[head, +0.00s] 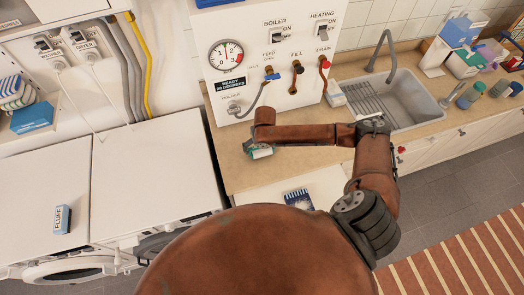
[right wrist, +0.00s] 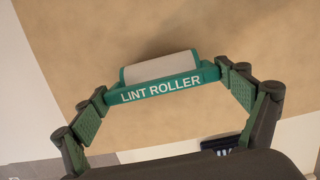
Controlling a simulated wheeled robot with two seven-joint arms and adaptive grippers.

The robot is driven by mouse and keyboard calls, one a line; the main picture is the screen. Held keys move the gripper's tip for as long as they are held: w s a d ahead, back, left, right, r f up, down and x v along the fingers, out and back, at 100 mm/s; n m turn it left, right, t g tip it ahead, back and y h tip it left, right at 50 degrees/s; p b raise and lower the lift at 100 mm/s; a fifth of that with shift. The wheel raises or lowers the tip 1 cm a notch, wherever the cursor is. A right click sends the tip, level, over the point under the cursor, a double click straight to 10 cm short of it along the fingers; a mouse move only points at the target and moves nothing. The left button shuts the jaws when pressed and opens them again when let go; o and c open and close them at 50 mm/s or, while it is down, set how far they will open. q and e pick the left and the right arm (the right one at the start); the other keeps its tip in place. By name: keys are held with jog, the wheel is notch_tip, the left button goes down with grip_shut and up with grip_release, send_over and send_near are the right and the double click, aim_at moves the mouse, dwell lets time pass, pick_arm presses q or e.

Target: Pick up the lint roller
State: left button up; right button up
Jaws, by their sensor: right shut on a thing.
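The lint roller (right wrist: 160,82) has a green frame lettered "LINT ROLLER" and a white roll. In the right wrist view it lies crosswise between the green fingers of my right gripper (right wrist: 165,98), which is shut on its two ends. In the head view the lint roller (head: 262,153) is a small green and white piece at the counter's left part, partly hidden under my right arm's wrist. A shadow shows beside it; I cannot tell whether it touches the counter. My left gripper is not in view.
The tan counter (head: 232,172) runs right to a sink (head: 412,98) with a tap. A panel with a gauge (head: 226,54) and valves stands behind. A blue-and-white item (head: 299,199) lies in front. White machines with a FLUFF box (head: 62,219) are left.

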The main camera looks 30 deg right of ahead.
jog(key=shift+c, duration=1.1)
jog(key=shift+r, duration=0.15)
jog(key=shift+r+b, duration=0.3)
jog(key=shift+r, duration=0.3)
jog(key=s+a+r, duration=0.1)
jog(key=s+r, duration=1)
jog(key=s, duration=0.3)
jog(key=shift+a+r+p, duration=0.35)
jog(key=shift+p, duration=0.1)
